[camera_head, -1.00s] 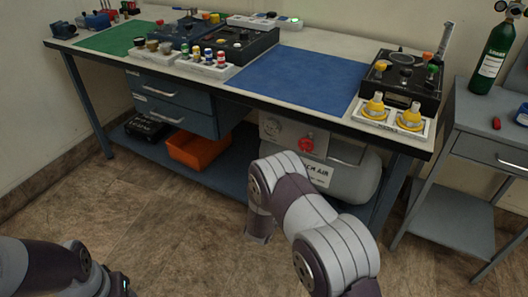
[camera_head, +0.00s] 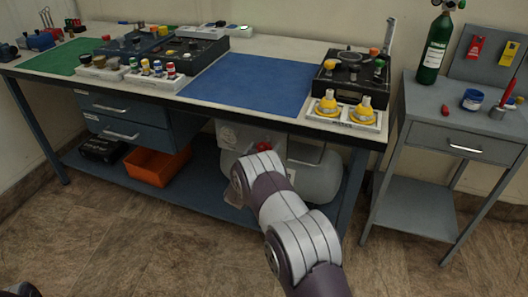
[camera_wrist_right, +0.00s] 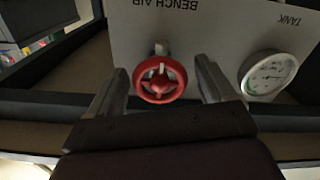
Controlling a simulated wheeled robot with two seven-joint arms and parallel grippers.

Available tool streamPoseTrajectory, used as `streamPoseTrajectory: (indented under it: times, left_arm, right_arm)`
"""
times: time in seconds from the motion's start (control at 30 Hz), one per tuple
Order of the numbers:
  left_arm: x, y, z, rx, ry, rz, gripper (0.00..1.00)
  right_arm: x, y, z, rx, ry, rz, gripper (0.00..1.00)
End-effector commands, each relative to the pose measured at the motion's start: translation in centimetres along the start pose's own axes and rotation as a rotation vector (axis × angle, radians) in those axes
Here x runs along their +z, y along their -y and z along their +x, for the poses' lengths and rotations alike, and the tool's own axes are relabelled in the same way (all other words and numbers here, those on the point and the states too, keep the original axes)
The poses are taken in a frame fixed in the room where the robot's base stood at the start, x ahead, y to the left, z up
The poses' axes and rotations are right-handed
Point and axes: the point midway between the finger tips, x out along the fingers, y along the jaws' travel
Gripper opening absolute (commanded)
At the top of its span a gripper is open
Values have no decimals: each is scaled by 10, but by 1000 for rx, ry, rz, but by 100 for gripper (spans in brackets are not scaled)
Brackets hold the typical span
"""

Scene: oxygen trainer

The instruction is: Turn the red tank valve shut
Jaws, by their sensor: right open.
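The red tank valve (camera_wrist_right: 160,80) is a small handwheel on a pale panel (camera_wrist_right: 215,25) in the right wrist view. In the head view the red valve (camera_head: 263,146) shows only in part above my right arm, under the bench, by the pale tank (camera_head: 318,178). My right gripper (camera_wrist_right: 161,78) is open, with one finger on each side of the valve wheel. Gaps show between the fingers and the wheel, so I see no grip. In the head view my right arm hides its own gripper. My left gripper is out of view; only a bit of my left arm shows.
A round gauge (camera_wrist_right: 268,75) marked TANK sits beside the right finger. The workbench top (camera_head: 205,95) overhangs the valve. An orange bin (camera_head: 157,167) stands on the lower shelf. A grey side table (camera_head: 425,112) holds a green cylinder (camera_head: 436,50). The floor in front is clear.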

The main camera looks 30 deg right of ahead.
Motion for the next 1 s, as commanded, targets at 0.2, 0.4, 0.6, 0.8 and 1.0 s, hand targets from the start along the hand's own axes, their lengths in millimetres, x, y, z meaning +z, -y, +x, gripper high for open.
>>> streamPoseTrajectory:
  times: [0.2,0.4,0.6,0.8,1.0]
  left_arm:
    - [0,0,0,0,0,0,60]
    - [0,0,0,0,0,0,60]
    - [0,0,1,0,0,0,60]
    - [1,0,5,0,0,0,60]
    - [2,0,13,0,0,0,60]
  right_arm:
    - [0,0,0,0,0,0,80]
    - [0,0,0,0,1,1,28]
    - [0,0,0,0,1,12,28]
    - [1,0,0,0,1,80,28]
    - [2,1,0,0,2,227,28]
